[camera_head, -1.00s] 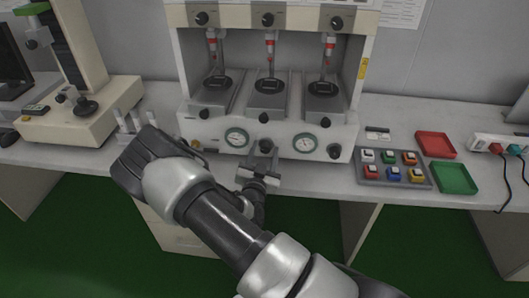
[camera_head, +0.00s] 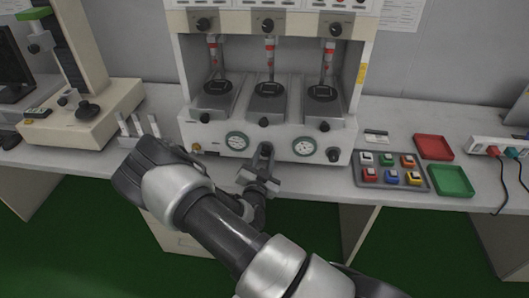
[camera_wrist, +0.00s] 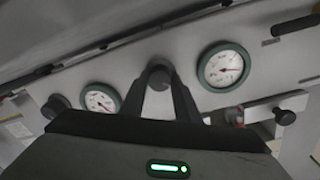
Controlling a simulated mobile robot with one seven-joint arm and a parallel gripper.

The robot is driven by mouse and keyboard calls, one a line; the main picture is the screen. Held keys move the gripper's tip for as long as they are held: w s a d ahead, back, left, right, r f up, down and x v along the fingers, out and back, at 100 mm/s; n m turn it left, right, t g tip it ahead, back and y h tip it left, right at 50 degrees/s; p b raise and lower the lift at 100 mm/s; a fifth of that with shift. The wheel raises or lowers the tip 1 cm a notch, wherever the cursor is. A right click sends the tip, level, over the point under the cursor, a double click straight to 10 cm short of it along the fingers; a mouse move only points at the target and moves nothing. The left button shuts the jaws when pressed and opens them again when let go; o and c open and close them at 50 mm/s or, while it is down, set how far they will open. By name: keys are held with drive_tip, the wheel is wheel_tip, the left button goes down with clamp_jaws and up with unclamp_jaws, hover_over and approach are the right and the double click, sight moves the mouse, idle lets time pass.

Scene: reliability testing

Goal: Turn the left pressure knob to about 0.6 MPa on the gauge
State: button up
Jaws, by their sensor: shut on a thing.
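A black knob (camera_wrist: 158,76) sits on the white front panel between two round green-rimmed gauges. My gripper (camera_wrist: 159,88) is shut on this knob, with one finger on each side of it. In the head view my gripper (camera_head: 264,160) reaches the panel below the middle station, at the knob between the left gauge (camera_head: 237,141) and the right gauge (camera_head: 305,145). In the wrist view one gauge (camera_wrist: 223,67) is near at right and the other (camera_wrist: 102,98) is at left. Their dial figures are too small to read.
Another black knob (camera_head: 333,154) is at the panel's right end. A grey tray of coloured buttons (camera_head: 392,180), a red tray (camera_head: 434,146) and a green tray (camera_head: 452,180) lie right on the bench. A cream instrument (camera_head: 85,125) stands left. The bench edge runs below my gripper.

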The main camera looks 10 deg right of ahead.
drive_tip(key=m+p, duration=0.3)
drive_tip(key=m, duration=0.3)
drive_tip(key=shift+d+p, duration=0.1)
drive_tip(key=shift+p, duration=0.25)
drive_tip(key=m+p, duration=0.2)
drive_tip(key=m, duration=0.4)
drive_tip(key=shift+y+p, duration=0.35)
drive_tip(key=shift+y, duration=0.05)
drive_tip(key=m, duration=0.2)
drive_tip(key=m+p, duration=0.1)
drive_tip(key=m, duration=0.1)
drive_tip(key=shift+d+f+m+y, duration=0.1)
drive_tip(key=shift+f+m+y, duration=0.05)
drive_tip(key=shift+m+y, duration=0.15)
drive_tip(key=shift+f+m+p, duration=0.1)
drive_tip(key=shift+m+p, duration=0.5)
drive_tip(key=shift+m, duration=1.1)
drive_tip(key=o, duration=1)
drive_tip(key=shift+o, duration=0.2)
drive_tip(key=shift+s, duration=0.1)
